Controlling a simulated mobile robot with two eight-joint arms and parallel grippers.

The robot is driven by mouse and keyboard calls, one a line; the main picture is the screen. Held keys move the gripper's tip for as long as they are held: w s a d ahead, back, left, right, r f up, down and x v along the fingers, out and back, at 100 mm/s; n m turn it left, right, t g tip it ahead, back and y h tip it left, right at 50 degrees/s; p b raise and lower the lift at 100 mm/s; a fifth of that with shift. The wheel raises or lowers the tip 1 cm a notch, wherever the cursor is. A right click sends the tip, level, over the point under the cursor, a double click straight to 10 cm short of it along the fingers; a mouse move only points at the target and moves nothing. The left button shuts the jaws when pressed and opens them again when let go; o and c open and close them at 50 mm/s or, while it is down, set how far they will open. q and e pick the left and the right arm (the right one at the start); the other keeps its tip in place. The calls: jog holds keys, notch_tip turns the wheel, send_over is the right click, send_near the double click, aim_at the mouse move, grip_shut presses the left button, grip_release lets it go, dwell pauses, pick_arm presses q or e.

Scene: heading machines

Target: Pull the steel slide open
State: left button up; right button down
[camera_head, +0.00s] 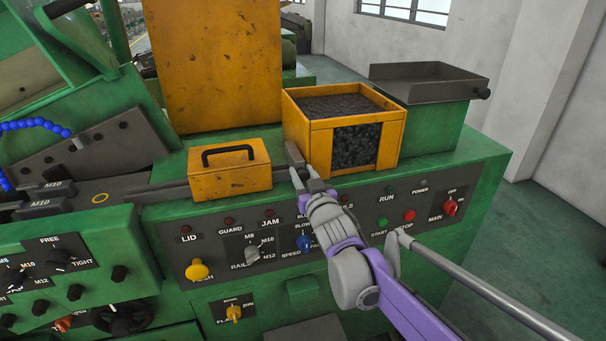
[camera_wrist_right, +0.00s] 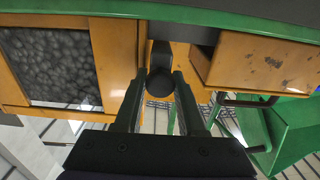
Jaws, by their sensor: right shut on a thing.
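The steel slide (camera_head: 293,153) shows as a small dark grey piece at the left side of the orange bin (camera_head: 318,147), between it and the smaller orange lidded box (camera_head: 229,181). My right gripper (camera_head: 308,182) reaches it from the front, fingers shut on its round dark knob. In the right wrist view, the knob (camera_wrist_right: 163,82) sits between the two fingers (camera_wrist_right: 160,92), with the slide's grey end behind it. Most of the slide is hidden by the bin and my fingers. My left gripper is not in view.
The bin holds dark pieces behind a front window. A grey steel tray (camera_head: 425,88) with a side knob stands at the right. The control panel (camera_head: 275,245) with knobs and buttons lies below my right arm. Floor at the far right is clear.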

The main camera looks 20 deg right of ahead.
jog(key=s, duration=0.5)
jog(key=shift+s+b, duration=0.2)
jog(key=shift+b, duration=0.1)
jog(key=shift+w+f, duration=0.1)
jog(key=c, duration=0.9)
grip_release()
jog(key=o, duration=0.4)
jog(key=shift+s, duration=0.2)
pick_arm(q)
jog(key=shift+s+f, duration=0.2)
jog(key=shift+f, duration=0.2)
pick_arm(e)
jog(key=shift+w, duration=0.1)
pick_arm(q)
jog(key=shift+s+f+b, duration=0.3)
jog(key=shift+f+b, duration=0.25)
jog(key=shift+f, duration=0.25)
pick_arm(e)
jog(key=s, duration=1.1)
jog(key=shift+d, duration=0.25)
